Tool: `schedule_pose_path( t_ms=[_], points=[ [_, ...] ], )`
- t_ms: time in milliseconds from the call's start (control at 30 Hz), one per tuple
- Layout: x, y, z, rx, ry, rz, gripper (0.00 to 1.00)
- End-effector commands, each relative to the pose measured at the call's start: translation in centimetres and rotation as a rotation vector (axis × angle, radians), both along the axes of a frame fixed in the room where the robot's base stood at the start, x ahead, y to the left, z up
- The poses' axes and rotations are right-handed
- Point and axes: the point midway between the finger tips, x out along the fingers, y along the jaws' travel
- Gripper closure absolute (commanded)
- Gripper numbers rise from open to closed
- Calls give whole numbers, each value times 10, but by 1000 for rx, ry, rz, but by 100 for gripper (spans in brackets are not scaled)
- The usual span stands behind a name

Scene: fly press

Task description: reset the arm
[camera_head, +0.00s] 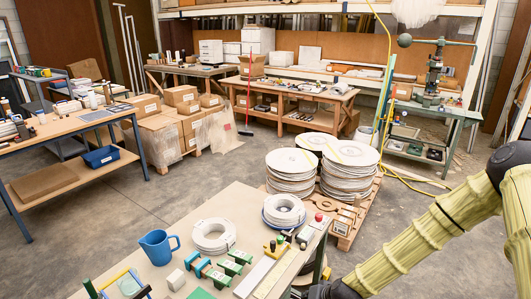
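My arm (425,238) comes in at the right edge in a yellow-green ribbed cover. It bends at a dark joint near the right edge, and one link slopes down to the left. That link ends in a dark part at the bottom edge, beside the near table's right end. The fingers of my gripper are not visible, so I cannot see whether it holds anything. The green fly press (434,75), with a ball-ended arm, stands on a green bench at the back right, well away from my arm.
The near table (240,204) holds a blue jug (159,246), white coils (213,236), green blocks (230,267) and strips. Behind it a pallet carries stacked white discs (292,172). A yellow hose (415,182) lies on the floor. Concrete floor is clear at left centre.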

Motion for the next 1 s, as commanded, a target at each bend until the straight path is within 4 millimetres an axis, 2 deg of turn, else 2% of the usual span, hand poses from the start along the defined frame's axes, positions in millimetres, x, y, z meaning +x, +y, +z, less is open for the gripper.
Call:
schedule_pose_path(
  t_ms=[33, 100, 300, 433, 600, 700, 800, 1000],
  points=[
    [-21, 4, -18, -17, 31, 17, 100],
    [-53, 6, -38, -43, 74, 36, 100],
    [-154, -6, -90, -136, 208, 79, 100],
    [-216, -22, -112, -202, 286, 102, 100],
    [-288, -53, -126, -294, 376, 124, 100],
    [-318, -70, -127, -339, 414, 130, 100],
    [-339, -81, -126, -372, 440, 135, 100],
    [-355, -91, -123, -400, 459, 135, 100]
  ],
)
